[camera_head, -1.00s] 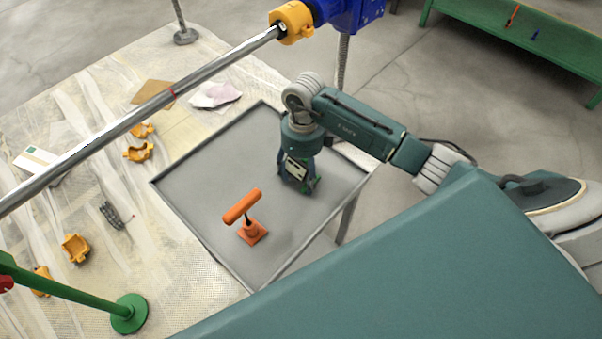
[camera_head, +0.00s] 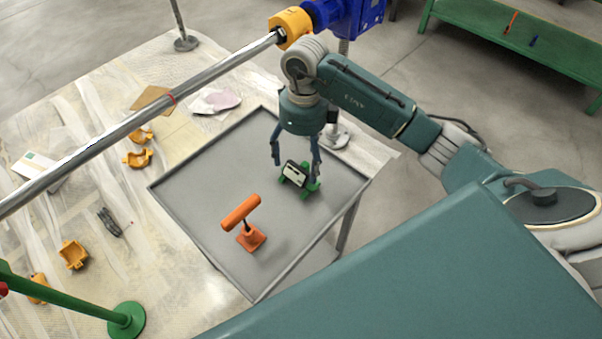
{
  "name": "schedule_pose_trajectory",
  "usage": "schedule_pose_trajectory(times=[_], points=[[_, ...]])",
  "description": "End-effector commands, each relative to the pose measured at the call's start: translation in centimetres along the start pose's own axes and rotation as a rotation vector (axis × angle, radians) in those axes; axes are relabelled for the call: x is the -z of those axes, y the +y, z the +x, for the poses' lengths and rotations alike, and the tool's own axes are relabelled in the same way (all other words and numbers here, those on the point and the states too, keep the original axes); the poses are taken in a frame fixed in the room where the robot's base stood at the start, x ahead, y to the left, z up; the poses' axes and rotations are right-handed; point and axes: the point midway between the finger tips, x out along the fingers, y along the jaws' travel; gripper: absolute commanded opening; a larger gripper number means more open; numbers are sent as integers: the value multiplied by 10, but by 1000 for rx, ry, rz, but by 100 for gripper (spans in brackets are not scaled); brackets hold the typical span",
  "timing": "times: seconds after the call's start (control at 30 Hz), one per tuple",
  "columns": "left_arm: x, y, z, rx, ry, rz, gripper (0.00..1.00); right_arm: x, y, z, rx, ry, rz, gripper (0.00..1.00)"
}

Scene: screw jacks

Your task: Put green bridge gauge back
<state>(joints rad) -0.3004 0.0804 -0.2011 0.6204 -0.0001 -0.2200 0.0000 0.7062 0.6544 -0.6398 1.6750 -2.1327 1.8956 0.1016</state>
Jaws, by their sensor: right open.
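The green bridge gauge (camera_head: 297,175), a small green-footed block with a pale face plate, rests on the grey tray (camera_head: 200,200) towards its right side. My right gripper (camera_head: 297,162) hangs over it, pointing down, with its two fingers spread apart. The fingertips are just above or beside the gauge; I cannot tell whether they touch it. My left gripper is not in view.
An orange T-shaped tool (camera_head: 243,222) stands on the tray, left of the gauge. A long steel bar (camera_head: 110,133) crosses the upper left. A green bench (camera_head: 520,45) stands at the back right.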

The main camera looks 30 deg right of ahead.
Motion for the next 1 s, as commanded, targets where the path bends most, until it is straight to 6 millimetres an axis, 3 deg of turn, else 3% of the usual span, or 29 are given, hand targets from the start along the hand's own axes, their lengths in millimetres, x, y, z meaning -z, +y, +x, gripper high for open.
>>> schedule_pose_trajectory(times=[0.1, 0.3, 1.0], points=[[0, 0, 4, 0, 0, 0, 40, 0, -1, -19, 2, -2, -1, 80], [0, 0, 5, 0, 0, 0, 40, 0, 0, -35, 0, 1, -1, 80], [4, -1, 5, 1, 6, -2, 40, 0, 0, -36, -1, 1, -1, 80]])
